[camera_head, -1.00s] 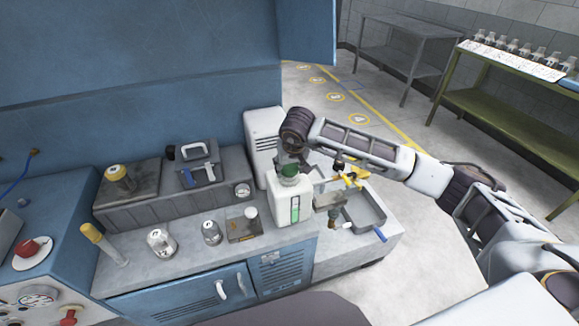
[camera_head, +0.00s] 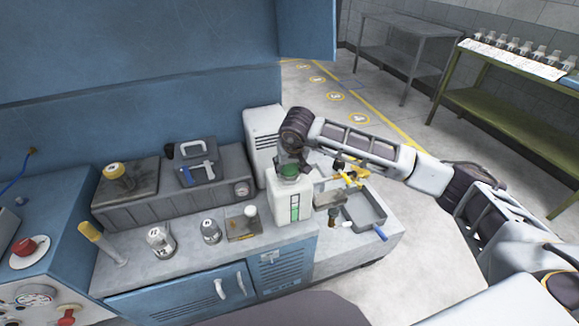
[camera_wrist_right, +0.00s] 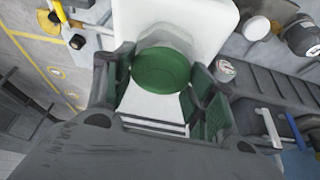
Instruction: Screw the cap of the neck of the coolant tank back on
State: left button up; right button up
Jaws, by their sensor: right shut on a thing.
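The coolant tank (camera_head: 291,200) is a white container with a green level strip, upright on the counter in the head view. Its green cap (camera_head: 289,170) is at the top, over the neck. My right gripper (camera_head: 291,158) comes down on the cap from above and is shut on it. In the right wrist view the cap (camera_wrist_right: 162,72) lies between the green-padded fingers of my right gripper (camera_wrist_right: 162,62), with the pale neck partly showing beyond it. The fingers hide part of the cap, and I cannot tell how tightly it sits. My left gripper is out of view.
A grey tray (camera_head: 364,212) and yellow-handled parts (camera_head: 351,175) stand right of the tank. A white box (camera_head: 263,133) stands behind.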

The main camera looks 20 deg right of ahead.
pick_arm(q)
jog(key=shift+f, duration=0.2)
pick_arm(e)
jog(key=shift+f, duration=0.1)
jog(key=shift+a+m+h+b, duration=0.1)
jog(key=shift+m+h+b, duration=0.3)
jog(key=shift+m, duration=0.9)
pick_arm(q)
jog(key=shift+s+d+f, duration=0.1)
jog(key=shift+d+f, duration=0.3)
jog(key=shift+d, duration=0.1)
pick_arm(e)
jog(key=shift+m+g+h, duration=0.3)
jog(key=shift+m+h, duration=0.2)
jog(key=shift+m, duration=0.8)
jog(key=shift+w+m, duration=0.1)
jog(key=shift+m, duration=0.2)
jog(key=shift+m+h, duration=0.3)
jog(key=shift+m, duration=0.3)
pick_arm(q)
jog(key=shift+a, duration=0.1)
pick_arm(e)
jog(key=shift+a+m+g+h, duration=0.1)
jog(key=shift+m+g+h, duration=0.45)
jog(key=shift+m, duration=1.15)
jog(key=shift+m+g, duration=0.25)
jog(key=shift+m, duration=0.05)
